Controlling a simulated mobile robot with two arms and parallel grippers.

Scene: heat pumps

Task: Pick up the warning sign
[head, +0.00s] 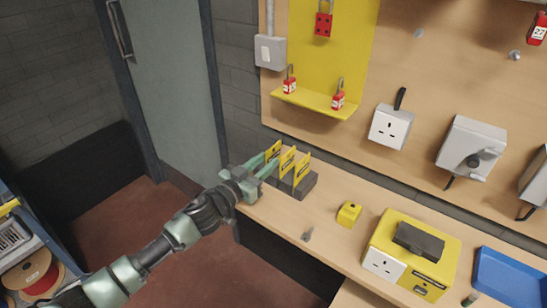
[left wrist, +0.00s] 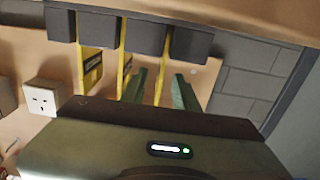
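Several yellow warning signs stand upright in a dark slotted block (head: 305,187) on the workbench. The left-most sign (head: 274,149) is at the block's far left end, with a middle sign (head: 287,161) and a right sign (head: 302,168) beside it. My left gripper (head: 264,164) is at the left end of the block with its green fingers spread. In the left wrist view, the signs hang downward from the dark block (left wrist: 150,37). The end sign (left wrist: 162,72) lies between the two open fingers (left wrist: 160,90), with gaps visible beside it. My right gripper is out of view.
A small yellow box (head: 349,214) and a yellow socket unit (head: 440,250) stand on the bench to the right, near a blue tray (head: 508,279). A yellow board (head: 325,60) with red padlocks is behind. A grey door (head: 170,80) is at the left.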

